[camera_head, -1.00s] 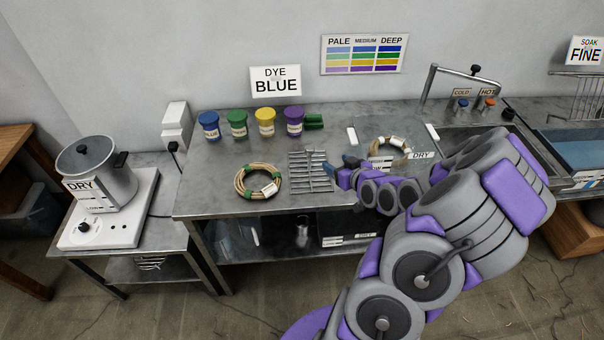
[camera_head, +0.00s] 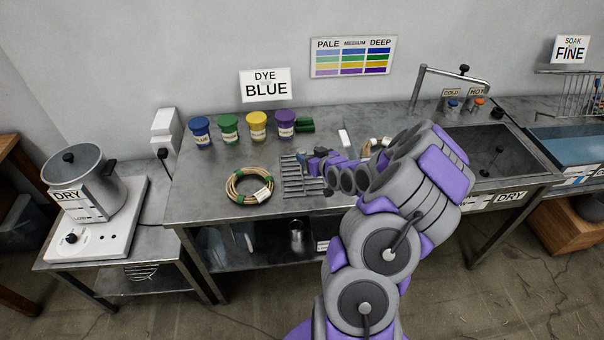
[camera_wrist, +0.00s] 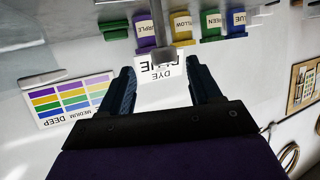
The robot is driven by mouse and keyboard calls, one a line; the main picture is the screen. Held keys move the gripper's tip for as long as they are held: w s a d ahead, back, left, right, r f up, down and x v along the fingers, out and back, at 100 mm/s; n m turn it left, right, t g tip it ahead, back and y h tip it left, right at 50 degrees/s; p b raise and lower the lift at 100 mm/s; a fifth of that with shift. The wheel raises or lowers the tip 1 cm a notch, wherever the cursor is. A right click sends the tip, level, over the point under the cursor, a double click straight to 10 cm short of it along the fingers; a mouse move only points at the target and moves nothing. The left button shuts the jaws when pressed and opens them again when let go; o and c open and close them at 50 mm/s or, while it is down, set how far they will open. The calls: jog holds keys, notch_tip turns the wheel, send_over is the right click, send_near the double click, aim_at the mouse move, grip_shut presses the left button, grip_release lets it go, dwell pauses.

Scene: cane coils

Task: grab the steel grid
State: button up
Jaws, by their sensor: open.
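The steel grid (camera_head: 291,181) lies on the metal bench in the head view, right of the near cane coil. My gripper (camera_head: 316,167) is at the grid's right side and hides part of it. In the wrist view, which looks upside down, my gripper (camera_wrist: 160,68) has its two dark fingers spread wide. A grey metal bar (camera_wrist: 160,28) hangs into the gap between them from the top. I cannot tell whether this bar belongs to the grid. No contact with the grid is clear.
A cane coil (camera_head: 249,186) lies left of the grid. Blue, green, yellow and purple dye jars (camera_head: 257,125) stand behind. A second coil (camera_head: 376,146) is partly hidden by my arm. The sink (camera_head: 490,150) and tap (camera_head: 415,90) are right. Bare bench lies left.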

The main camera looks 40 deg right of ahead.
aim_at(304, 152)
jog(key=shift+a+b+x, duration=0.1)
jog(key=shift+b+x, duration=0.25)
jog(key=shift+x, duration=0.95)
jog(key=shift+a+b+x, duration=0.15)
jog(key=shift+b+x, duration=0.15)
jog(key=shift+x, duration=1)
jog(key=shift+w, duration=0.1)
jog(key=shift+r, duration=0.1)
jog(key=shift+c, duration=0.3)
grip_shut()
